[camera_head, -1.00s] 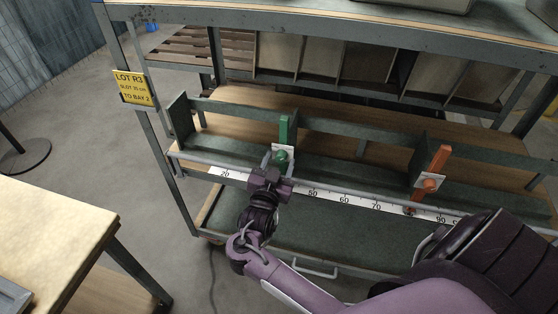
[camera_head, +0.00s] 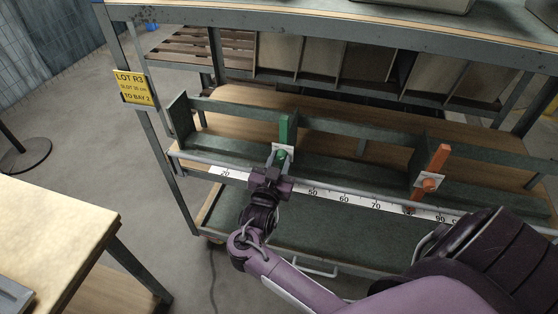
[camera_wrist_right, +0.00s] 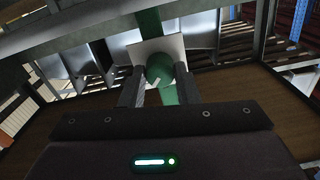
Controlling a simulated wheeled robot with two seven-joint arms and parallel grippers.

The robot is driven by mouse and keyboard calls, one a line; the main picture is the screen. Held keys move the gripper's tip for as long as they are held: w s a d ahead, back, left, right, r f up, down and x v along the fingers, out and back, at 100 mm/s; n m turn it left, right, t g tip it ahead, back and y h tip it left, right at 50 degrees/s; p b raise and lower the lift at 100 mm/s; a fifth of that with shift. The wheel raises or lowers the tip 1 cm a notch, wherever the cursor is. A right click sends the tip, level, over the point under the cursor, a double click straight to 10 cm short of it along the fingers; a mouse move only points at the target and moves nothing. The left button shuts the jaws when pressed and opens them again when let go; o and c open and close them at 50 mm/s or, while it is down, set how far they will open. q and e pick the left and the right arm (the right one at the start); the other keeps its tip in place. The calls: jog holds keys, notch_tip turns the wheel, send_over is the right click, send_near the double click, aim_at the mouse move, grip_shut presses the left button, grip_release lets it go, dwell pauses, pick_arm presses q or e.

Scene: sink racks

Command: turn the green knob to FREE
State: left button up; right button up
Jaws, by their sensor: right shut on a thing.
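The green knob (camera_wrist_right: 160,70) is a round knob with a short white mark, on a white plate (camera_wrist_right: 172,50) fixed to a green upright bar (camera_head: 284,129). In the head view the knob (camera_head: 280,155) is partly covered by my right gripper (camera_head: 277,157). The right gripper is shut on the knob, with one finger on each side in the wrist view (camera_wrist_right: 160,88). The white mark slants toward the lower left there. I cannot read any FREE lettering on the plate. My left gripper is not in view.
An orange upright with an orange knob (camera_head: 429,184) stands to the right on the same rack. A numbered white ruler strip (camera_head: 345,201) runs along the front rail. A yellow sign (camera_head: 134,87) hangs on the left post. A wooden table (camera_head: 50,225) stands at the left.

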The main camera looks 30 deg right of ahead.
jog(key=n+p, duration=0.3)
jog(key=shift+r, duration=0.25)
jog(key=n+p, duration=0.4)
jog(key=n, duration=0.1)
jog(key=shift+w+n, duration=0.1)
jog(key=shift+n, duration=0.3)
jog(key=n+p, duration=0.2)
jog(key=n, duration=0.2)
jog(key=shift+n, duration=0.3)
jog(key=shift+a+f+n+p, duration=0.1)
jog(key=shift+f+n+p, duration=0.1)
jog(key=shift+n+p, duration=1.3)
jog(key=shift+n+b, duration=0.4)
jog(key=shift+n, duration=0.2)
jog(key=o, duration=1)
jog(key=shift+f, duration=0.1)
jog(key=shift+c, duration=0.2)
